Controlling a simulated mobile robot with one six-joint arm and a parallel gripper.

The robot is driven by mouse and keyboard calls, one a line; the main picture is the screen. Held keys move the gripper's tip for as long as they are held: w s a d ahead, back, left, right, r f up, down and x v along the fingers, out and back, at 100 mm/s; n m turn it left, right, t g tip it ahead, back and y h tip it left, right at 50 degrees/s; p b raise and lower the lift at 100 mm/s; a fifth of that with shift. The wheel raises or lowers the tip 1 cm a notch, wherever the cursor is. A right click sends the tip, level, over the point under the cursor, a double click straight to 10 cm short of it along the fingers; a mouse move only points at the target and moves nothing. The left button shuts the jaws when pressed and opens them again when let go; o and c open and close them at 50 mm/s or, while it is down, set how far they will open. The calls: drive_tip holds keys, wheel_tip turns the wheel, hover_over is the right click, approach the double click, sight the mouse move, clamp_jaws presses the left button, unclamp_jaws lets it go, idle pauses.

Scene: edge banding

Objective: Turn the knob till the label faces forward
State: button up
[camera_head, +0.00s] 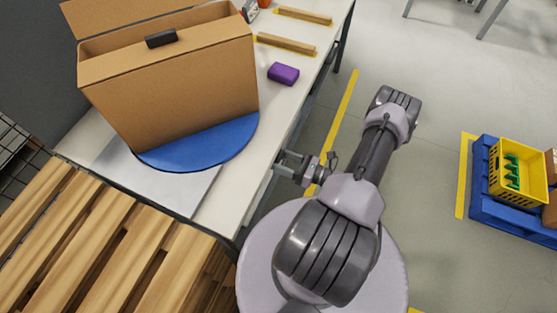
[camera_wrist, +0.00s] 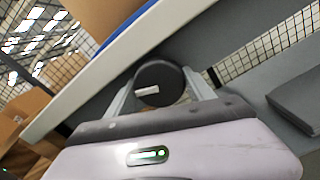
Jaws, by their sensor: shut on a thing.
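A dark round knob (camera_wrist: 155,76) with a pale bar-shaped mark on its face shows in the wrist view, under the table edge. My gripper (camera_wrist: 160,85) has one finger on each side of it and is shut on it. In the head view my gripper (camera_head: 284,166) is at the table's right side, and the knob cannot be made out there. A tall open cardboard box (camera_head: 190,92) stands on a blue round turntable (camera_head: 217,147) on the table. No label shows on the box faces in view. A small black piece (camera_head: 161,38) sits at the box's top edge.
The white table (camera_head: 225,195) holds a purple block (camera_head: 283,73) and wooden strips (camera_head: 287,45) behind it. Slatted wooden pallets (camera_head: 95,235) stand at the front left. A yellow crate (camera_head: 515,170) sits on a blue pallet (camera_head: 485,190) at right. The floor between is clear.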

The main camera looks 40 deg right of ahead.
drive_tip(key=shift+m+b, duration=0.4)
drive_tip(key=shift+m, duration=0.9)
drive_tip(key=o, duration=1.3)
drive_tip(key=p+v, duration=0.1)
drive_tip(key=v, duration=1.6)
drive_tip(key=shift+s+d, duration=0.15)
drive_tip(key=shift+s, duration=0.1)
